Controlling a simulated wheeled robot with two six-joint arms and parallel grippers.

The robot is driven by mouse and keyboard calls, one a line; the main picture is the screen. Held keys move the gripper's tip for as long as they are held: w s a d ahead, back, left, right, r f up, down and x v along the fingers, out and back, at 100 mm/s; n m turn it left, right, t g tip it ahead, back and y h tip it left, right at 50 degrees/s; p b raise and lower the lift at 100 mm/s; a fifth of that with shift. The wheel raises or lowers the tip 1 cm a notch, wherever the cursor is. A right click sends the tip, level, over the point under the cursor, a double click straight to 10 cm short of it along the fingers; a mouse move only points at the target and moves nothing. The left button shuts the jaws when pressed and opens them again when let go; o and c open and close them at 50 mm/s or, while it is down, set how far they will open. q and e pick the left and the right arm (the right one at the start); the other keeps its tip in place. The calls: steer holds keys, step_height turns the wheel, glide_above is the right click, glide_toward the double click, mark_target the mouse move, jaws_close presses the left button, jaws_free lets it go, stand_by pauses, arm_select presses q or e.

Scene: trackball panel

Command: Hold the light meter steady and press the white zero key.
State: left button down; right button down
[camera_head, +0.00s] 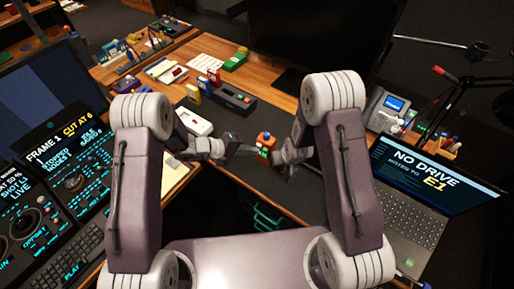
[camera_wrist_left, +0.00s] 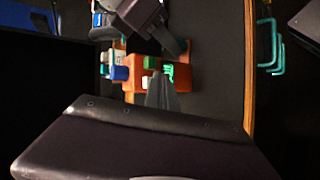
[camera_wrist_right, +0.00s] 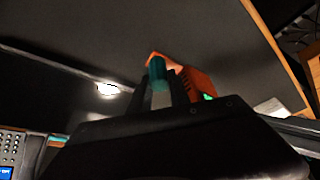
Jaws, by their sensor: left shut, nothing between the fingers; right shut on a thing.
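The orange light meter (camera_head: 265,142) is held up in front of me by my right gripper (camera_head: 282,156). In the right wrist view the right fingers flank a teal part at the orange meter (camera_wrist_right: 195,82).
A dark mat lies on the wooden desk, with a dark box (camera_head: 236,97) and a white device (camera_head: 194,122) on it. Control panels (camera_head: 75,180) stand at left. A laptop (camera_head: 420,190) and a desk phone (camera_head: 388,108) stand at right. Teal drawer handles (camera_head: 265,215) show below.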

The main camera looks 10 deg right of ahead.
arm_select(q)
steer(key=shift+s+a, duration=0.6)
steer(key=shift+s, duration=0.1)
steer(key=shift+a, duration=0.1)
steer(key=shift+s+a, duration=0.8)
steer(key=shift+s, duration=0.15)
steer(key=shift+s+a, duration=0.75)
steer(key=shift+s, duration=0.2)
steer(key=s+a+r, duration=0.1)
steer(key=a+r, duration=0.5)
steer(key=r, duration=0.1)
steer(key=shift+s+a+r, duration=0.15)
steer(key=shift+s+a, duration=0.1)
steer(key=shift+s, duration=0.15)
